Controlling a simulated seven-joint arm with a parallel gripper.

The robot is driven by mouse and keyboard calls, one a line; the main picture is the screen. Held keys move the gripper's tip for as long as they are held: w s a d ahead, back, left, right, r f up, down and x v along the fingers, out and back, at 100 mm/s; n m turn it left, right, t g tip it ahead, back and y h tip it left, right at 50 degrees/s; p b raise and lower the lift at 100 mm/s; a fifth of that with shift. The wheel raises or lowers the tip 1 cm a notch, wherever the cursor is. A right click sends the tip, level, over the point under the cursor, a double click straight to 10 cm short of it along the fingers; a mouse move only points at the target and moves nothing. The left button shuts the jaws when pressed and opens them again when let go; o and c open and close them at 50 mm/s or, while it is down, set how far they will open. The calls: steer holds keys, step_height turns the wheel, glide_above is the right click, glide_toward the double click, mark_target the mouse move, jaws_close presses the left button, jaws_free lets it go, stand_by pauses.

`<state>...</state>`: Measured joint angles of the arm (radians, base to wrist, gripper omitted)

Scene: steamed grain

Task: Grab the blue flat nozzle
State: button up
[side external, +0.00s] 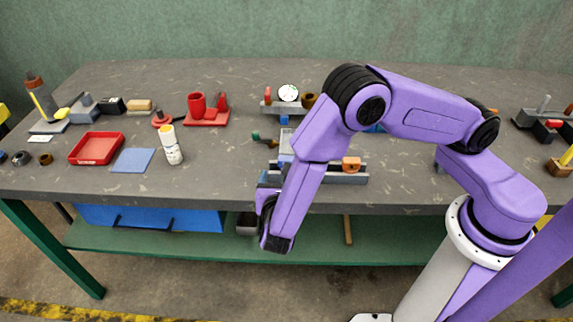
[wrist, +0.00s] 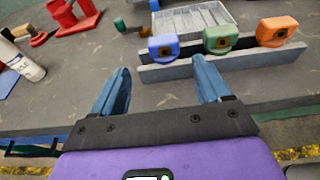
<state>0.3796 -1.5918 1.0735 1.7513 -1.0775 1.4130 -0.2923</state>
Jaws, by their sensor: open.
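The blue nozzle (wrist: 164,46) stands in a grey slotted rack (wrist: 215,67), at the left end of a row. A green nozzle (wrist: 221,38) and an orange nozzle (wrist: 277,30) stand to its right. In the wrist view my gripper (wrist: 161,70) is open and empty, its two blue fingers spread apart. The blue nozzle appears beyond the gap between the fingertips, not touched by them. In the side view my gripper (side external: 274,172) is at the table's front edge by the rack (side external: 345,180). The orange nozzle (side external: 352,163) shows there; my arm seems to hide the blue one.
A grey compartment tray (wrist: 195,17) lies behind the rack. A white bottle (side external: 172,146), a blue mat (side external: 133,161), a red tray (side external: 96,148) and a red stand (side external: 207,118) are further left. The tabletop between the bottle and the rack is mostly clear.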

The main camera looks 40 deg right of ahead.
steer(key=shift+s+d+x, duration=0.1)
steer(key=shift+d+x, duration=0.05)
steer(key=shift+x, duration=1.2)
steer(key=shift+s+d+x, duration=0.1)
steer(key=shift+s+x, duration=0.05)
steer(key=shift+x, duration=1.2)
steer(key=shift+w+d, duration=0.4)
steer(key=c, duration=1.1)
